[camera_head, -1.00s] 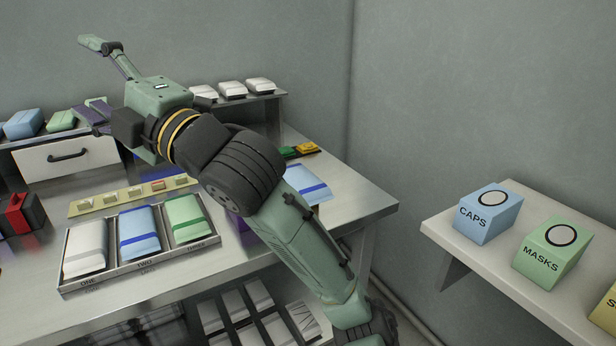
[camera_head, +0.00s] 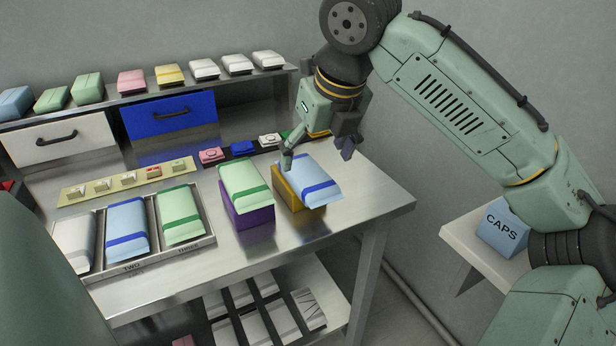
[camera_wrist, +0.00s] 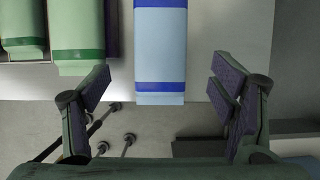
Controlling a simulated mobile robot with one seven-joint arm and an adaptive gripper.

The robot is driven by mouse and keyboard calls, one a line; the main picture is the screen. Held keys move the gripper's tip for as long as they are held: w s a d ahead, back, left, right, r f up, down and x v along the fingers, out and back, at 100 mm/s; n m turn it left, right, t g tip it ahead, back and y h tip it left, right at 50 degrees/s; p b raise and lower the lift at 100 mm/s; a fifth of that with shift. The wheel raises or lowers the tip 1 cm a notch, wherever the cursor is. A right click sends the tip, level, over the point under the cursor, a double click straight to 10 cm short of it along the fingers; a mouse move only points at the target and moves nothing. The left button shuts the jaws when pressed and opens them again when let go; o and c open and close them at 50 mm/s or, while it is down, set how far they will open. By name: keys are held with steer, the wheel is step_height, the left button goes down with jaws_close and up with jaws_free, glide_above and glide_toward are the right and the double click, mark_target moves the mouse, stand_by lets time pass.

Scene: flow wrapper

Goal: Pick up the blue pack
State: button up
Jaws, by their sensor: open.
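A light blue pack with a darker blue band (camera_head: 312,178) lies on an ochre block (camera_head: 291,196) near the right end of the steel table. My gripper (camera_head: 318,155) is open and empty, pointing down just above and behind this pack. In the wrist view, the blue pack (camera_wrist: 160,45) runs down between my two spread fingers (camera_wrist: 162,90), with a gap on each side. I cannot tell the exact height between fingers and pack. Another blue pack (camera_head: 127,229) lies in the middle compartment, marked TWO, of a metal tray (camera_head: 153,258).
A green-banded pack (camera_head: 245,185) on a purple block (camera_head: 249,214) stands close to the left. The tray also holds white and green packs. A back shelf (camera_head: 118,96) carries several packs above white and blue drawers. The table's front right corner is clear.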

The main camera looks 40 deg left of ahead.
mark_target(310, 174)
steer(key=shift+x, duration=3)
steer(key=shift+c, duration=0.5)
steer(key=c, duration=1.3)
steer(key=shift+r, duration=0.1)
